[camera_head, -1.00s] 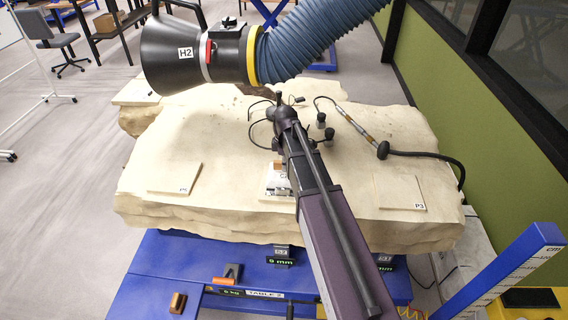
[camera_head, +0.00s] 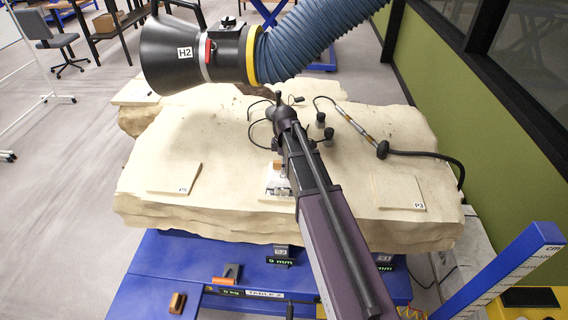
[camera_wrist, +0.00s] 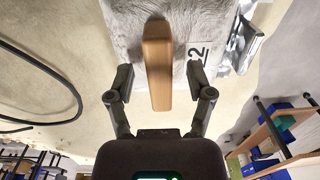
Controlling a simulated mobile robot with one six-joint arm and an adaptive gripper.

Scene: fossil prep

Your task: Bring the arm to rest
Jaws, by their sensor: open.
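My gripper (camera_wrist: 160,70) is open in the wrist view, one finger on each side of a tan wooden bar (camera_wrist: 157,45). Gaps show between the bar and both fingers, so the gripper is not closed on it. The bar lies over a grey, rough surface with a label ending in 2. In the head view my arm (camera_head: 335,215) reaches over the pale stone slab (camera_head: 220,140). A small brown block (camera_head: 277,165) shows beside the arm, above a pale labelled piece. My fingers cannot be made out in the head view.
The black extraction hood H2 (camera_head: 180,55) on a blue hose (camera_head: 320,35) hangs above the slab's back. A pen-like tool (camera_head: 355,125) with a dark cable lies right of the arm. A blue post (camera_head: 505,270) stands front right.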

